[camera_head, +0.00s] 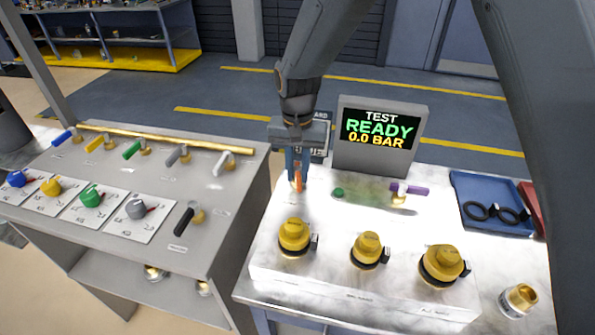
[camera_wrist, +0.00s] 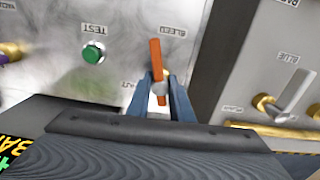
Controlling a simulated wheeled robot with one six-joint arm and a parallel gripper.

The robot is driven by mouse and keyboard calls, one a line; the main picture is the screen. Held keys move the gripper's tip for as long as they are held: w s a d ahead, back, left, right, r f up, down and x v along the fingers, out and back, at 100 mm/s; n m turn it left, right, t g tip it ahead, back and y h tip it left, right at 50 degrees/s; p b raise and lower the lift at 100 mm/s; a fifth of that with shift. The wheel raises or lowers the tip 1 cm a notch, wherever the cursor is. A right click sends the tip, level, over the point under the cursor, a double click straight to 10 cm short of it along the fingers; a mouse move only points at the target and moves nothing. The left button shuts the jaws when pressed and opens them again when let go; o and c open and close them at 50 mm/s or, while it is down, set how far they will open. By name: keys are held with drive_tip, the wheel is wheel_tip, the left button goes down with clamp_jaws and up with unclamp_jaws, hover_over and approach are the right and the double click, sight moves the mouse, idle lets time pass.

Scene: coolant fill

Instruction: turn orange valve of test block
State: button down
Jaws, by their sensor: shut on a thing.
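The orange valve handle (camera_head: 297,181) stands at the back left of the test block (camera_head: 270,245). In the wrist view the orange handle (camera_wrist: 155,58) sticks out past my fingertips, with a pale round part (camera_wrist: 159,88) behind it. My gripper (camera_head: 297,172) points down at the valve, and its blue fingers (camera_wrist: 160,95) are shut on the handle from both sides. The fingers partly cover the handle and hide most of the valve body. A green button (camera_head: 338,192) sits to the right of the valve; it also shows in the wrist view (camera_wrist: 93,54).
A purple-handled valve (camera_head: 409,189) and several yellow-capped fittings stand on the block. The display (camera_head: 378,138) behind reads "TEST READY 0.0 BAR". A bench (camera_head: 215,185) with coloured levers is at left. A blue tray (camera_head: 490,226) with black rings is at right.

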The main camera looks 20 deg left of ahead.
drive_tip(key=n, duration=0.7)
drive_tip(key=shift+b, duration=0.4)
drive_tip(key=n, duration=0.4)
drive_tip(key=shift+a+b, duration=0.1)
drive_tip(key=shift+b, duration=0.2)
drive_tip(key=shift+r+n, duration=0.1)
drive_tip(key=shift+n, duration=1.7)
drive_tip(key=c, duration=1.6)
unclamp_jaws()
drive_tip(key=shift+b, duration=0.3)
